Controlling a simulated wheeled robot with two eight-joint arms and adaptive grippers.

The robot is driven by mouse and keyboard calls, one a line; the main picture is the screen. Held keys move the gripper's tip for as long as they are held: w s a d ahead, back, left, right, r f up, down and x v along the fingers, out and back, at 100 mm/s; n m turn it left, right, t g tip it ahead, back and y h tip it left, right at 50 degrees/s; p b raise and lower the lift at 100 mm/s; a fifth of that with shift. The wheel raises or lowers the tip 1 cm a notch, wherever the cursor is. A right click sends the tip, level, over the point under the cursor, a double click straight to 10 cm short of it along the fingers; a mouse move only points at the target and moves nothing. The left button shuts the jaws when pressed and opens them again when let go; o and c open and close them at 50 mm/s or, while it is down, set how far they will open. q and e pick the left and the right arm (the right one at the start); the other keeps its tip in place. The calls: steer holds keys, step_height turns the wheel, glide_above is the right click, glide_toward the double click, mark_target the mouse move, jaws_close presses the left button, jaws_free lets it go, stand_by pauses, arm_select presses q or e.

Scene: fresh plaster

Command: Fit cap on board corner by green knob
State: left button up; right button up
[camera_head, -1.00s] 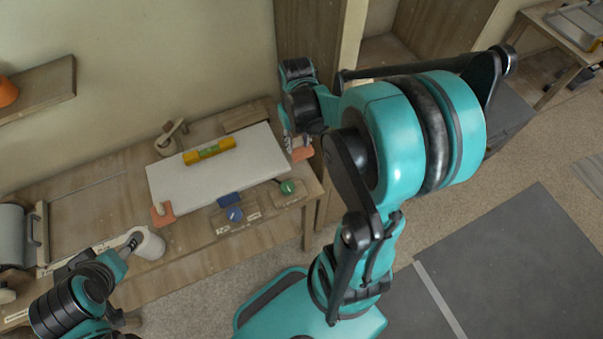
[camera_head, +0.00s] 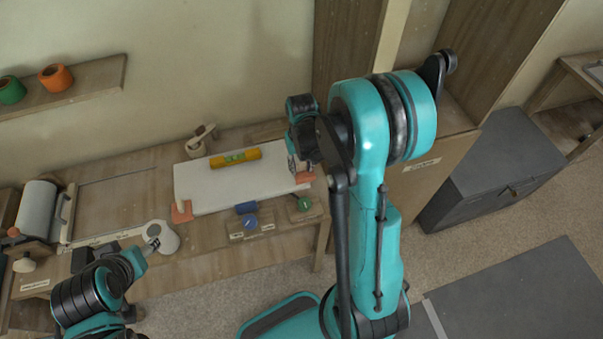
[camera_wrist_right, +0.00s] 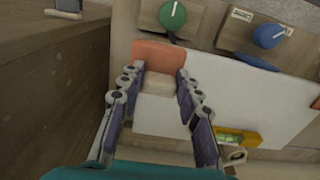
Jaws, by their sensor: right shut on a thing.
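The white board (camera_head: 235,185) lies on the wooden bench, with an orange cap (camera_head: 181,212) at its front left corner. My right gripper (camera_head: 297,168) is at the board's right end, shut on a second orange cap (camera_head: 305,177). In the right wrist view the fingers (camera_wrist_right: 160,88) grip its pale block, and the orange cap (camera_wrist_right: 160,55) covers the board's corner area beside the green knob (camera_wrist_right: 172,15). I cannot tell whether it is fully seated. The green knob (camera_head: 304,203) stands just in front. My left gripper (camera_head: 153,244) is by a white roll (camera_head: 165,237); its jaws are unclear.
A yellow level (camera_head: 235,157) lies on the board. A paper roll (camera_head: 36,212) is at the far left.

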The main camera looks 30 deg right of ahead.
mark_target(301, 171)
steer(key=shift+f, duration=2)
steer(key=shift+b, duration=0.3)
steer(key=shift+f+b, duration=0.55)
steer(key=shift+b, duration=0.15)
steer(key=o, duration=1.1)
